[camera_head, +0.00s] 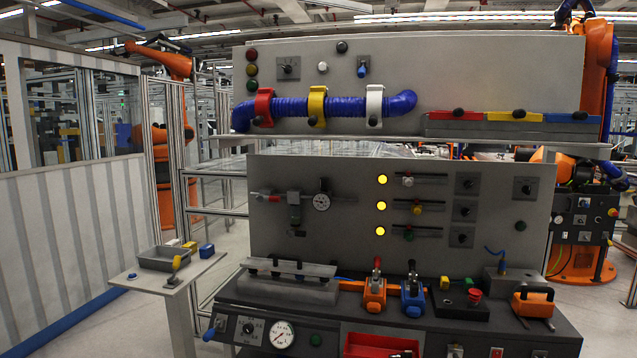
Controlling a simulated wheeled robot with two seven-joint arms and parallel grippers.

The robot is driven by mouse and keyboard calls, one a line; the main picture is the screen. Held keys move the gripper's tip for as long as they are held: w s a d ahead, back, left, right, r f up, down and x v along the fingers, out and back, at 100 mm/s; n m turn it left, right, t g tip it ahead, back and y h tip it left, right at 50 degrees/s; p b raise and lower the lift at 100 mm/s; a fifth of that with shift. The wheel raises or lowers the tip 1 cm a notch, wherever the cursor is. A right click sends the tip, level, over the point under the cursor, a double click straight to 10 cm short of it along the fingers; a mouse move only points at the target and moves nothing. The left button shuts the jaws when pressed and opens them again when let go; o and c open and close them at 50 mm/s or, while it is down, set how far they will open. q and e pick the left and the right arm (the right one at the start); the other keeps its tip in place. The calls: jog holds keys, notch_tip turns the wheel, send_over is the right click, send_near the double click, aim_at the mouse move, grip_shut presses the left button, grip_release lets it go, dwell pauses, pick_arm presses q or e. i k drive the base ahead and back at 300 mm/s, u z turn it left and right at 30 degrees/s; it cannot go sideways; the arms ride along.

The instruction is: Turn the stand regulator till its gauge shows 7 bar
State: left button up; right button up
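A round white gauge (281,334) sits on the sloped front of the dark bench, at the lower left. Its needle is too small to read for certain. A dial knob on a light plate (249,328) is just left of it. A second, smaller gauge (321,201) is on the grey upright panel, to the right of a valve-like fitting (294,205) with a red end. Its reading is also too small to tell. I cannot tell which of these is the stand regulator. Neither of my grippers is in view.
The dark bench (400,318) carries orange and blue toggle clamps (375,292), a red button (474,294) and a red tray (380,345). A small side table (150,278) with a grey tray stands left. Free floor (110,335) lies at the lower left.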

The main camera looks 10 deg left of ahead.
aim_at(324, 181)
jog(key=u, duration=0.55)
jog(key=i, duration=1.9)
jog(key=z, duration=0.9)
